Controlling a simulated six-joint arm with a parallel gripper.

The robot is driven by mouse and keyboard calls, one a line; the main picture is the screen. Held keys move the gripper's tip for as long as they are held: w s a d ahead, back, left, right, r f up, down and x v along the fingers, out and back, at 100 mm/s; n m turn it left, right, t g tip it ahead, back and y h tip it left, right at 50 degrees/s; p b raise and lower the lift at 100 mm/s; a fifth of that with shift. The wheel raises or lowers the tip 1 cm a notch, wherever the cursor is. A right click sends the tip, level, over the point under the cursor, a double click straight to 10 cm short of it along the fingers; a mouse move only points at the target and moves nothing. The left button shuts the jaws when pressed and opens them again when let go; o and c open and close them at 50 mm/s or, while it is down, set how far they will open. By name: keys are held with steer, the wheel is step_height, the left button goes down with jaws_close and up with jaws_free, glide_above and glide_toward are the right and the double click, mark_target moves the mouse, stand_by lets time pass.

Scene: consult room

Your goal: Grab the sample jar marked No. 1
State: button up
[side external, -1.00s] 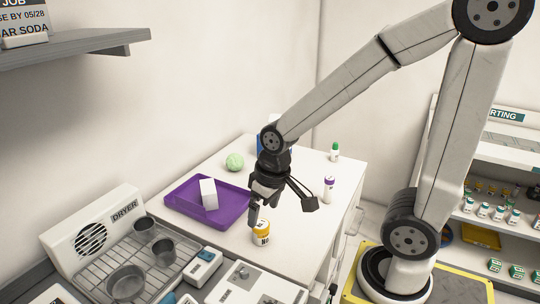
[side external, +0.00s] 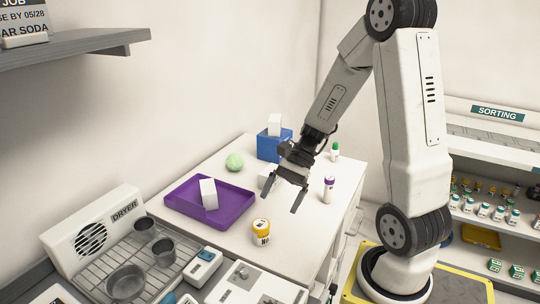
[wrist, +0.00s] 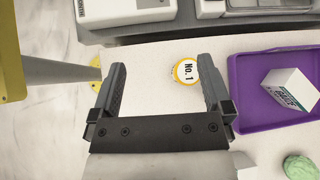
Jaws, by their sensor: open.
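The sample jar (side external: 261,236) has an orange-yellow lid and a white label reading "No"; it stands upright near the front of the white table. In the wrist view the jar (wrist: 186,73) shows "No. 1" within its yellow rim. My gripper (side external: 282,199) is open and empty, above the table, behind and to the right of the jar in the side view. In the wrist view the jar lies beyond my gripper (wrist: 161,65), closer to the right finger, whose tip is near its edge. Nothing touches the jar visibly.
A purple tray (side external: 240,214) holding a white box (side external: 209,193) lies left of the jar. A green ball (side external: 235,162), a blue box (side external: 268,148), a purple-capped bottle (side external: 328,190) and a green-capped bottle (side external: 335,153) stand around. Equipment lines the table's near side.

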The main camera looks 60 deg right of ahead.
steer(key=w+d+r+m+t+y, duration=0.1)
steer(key=d+r+m+t+y, duration=0.1)
steer(key=d+m+t, duration=0.35)
glide_toward(261, 234)
steer(key=shift+m+g+y, duration=0.25)
steer(key=shift+m+y, duration=0.05)
steer(key=shift+m, duration=0.05)
steer(key=f, duration=0.1)
steer(key=w+f, duration=0.2)
steer(key=shift+w+d+f, duration=0.2)
steer(key=shift+d+f, duration=0.1)
steer(key=shift+x, duration=1.35)
steer(key=shift+x, duration=2.6)
steer(key=shift+r, duration=0.1)
